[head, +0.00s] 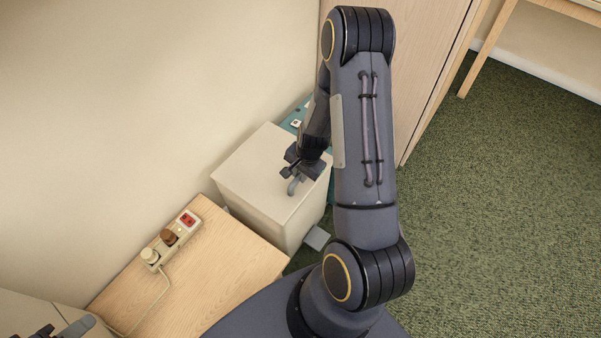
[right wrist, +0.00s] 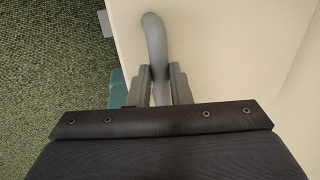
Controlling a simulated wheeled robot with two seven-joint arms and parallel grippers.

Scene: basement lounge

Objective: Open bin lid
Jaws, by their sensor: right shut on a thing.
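The bin (head: 285,222) is a pale box beside the wall, with a flat top lid (head: 250,165) that looks closed. A curved grey handle (head: 293,187) stands out on the lid near its right side. My right gripper (head: 303,168) is shut on this handle, reaching down from above. In the right wrist view the handle (right wrist: 154,40) runs between the two fingers (right wrist: 159,78) of my gripper. My arm hides part of the bin's right side. A dark part of my left gripper (head: 42,332) shows at the bottom left edge, mostly cut off.
A wooden low table (head: 215,275) stands against the bin's near left side, with a power strip (head: 172,238) and cable on it. A grey pedal-like piece (head: 317,238) sticks out low from the bin. A wooden cabinet (head: 425,60) stands behind. Green carpet (head: 500,200) is clear at right.

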